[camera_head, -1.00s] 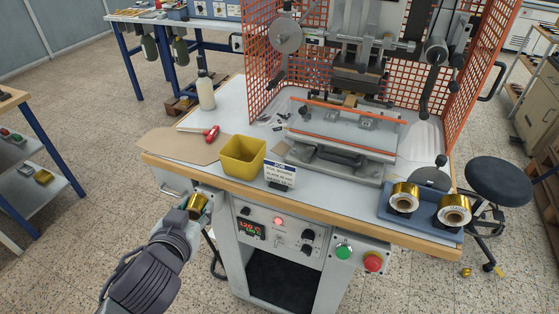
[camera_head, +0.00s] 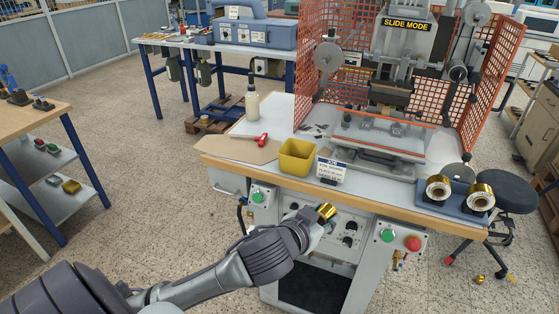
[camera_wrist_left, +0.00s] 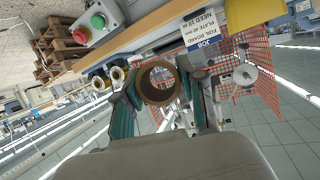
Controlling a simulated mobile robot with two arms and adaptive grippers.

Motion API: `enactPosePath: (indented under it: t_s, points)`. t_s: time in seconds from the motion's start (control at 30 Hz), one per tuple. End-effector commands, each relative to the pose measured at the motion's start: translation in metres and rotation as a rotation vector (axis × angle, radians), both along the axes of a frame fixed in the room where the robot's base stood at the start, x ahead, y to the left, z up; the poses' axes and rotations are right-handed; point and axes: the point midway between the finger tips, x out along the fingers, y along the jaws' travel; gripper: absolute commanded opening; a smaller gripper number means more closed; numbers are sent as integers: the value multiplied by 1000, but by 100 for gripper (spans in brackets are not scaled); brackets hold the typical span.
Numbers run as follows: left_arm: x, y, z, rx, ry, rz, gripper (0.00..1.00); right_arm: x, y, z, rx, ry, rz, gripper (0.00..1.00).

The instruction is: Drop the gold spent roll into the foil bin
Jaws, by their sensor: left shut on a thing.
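My left gripper (camera_head: 322,220) is shut on the gold spent roll (camera_head: 327,211), in front of the machine's control panel and below the table's front edge. In the left wrist view the roll (camera_wrist_left: 142,83) shows end-on between the fingers (camera_wrist_left: 160,98), with its brown hollow core open. The yellow foil bin (camera_head: 297,159) stands upright on the table near its front edge, open at the top, above and behind the gripper. The bin also shows at the top right of the left wrist view (camera_wrist_left: 245,14). The bin's floor is hidden. My right gripper is not in view.
A job card (camera_head: 331,170) stands just right of the bin. A red-handled tool (camera_head: 256,140) and a white bottle (camera_head: 252,105) are to its left. The stamping press (camera_head: 385,130) stands behind. Two gold rolls sit in a blue holder (camera_head: 454,203) at the right.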

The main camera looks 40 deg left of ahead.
Motion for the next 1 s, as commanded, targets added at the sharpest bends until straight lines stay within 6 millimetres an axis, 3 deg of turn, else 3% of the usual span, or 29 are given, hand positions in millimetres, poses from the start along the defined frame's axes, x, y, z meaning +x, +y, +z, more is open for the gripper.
enactPosePath:
  t_s: [0.03,0.2,0.4,0.5,0.63,0.83,1.0]
  points:
    - [22,15,8,0,-2,2,8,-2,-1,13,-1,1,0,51]
    - [95,77,29,-5,-9,-22,8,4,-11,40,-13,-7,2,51]
    - [157,156,71,-5,-11,-20,8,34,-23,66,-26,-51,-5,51]
    - [174,185,88,-5,-9,-12,8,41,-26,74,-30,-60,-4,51]
    - [185,210,101,-3,-6,-3,8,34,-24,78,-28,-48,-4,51]
    - [190,220,100,-1,-3,2,8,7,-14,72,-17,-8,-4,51]
    - [190,220,84,-2,-2,1,8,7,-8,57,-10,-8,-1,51]
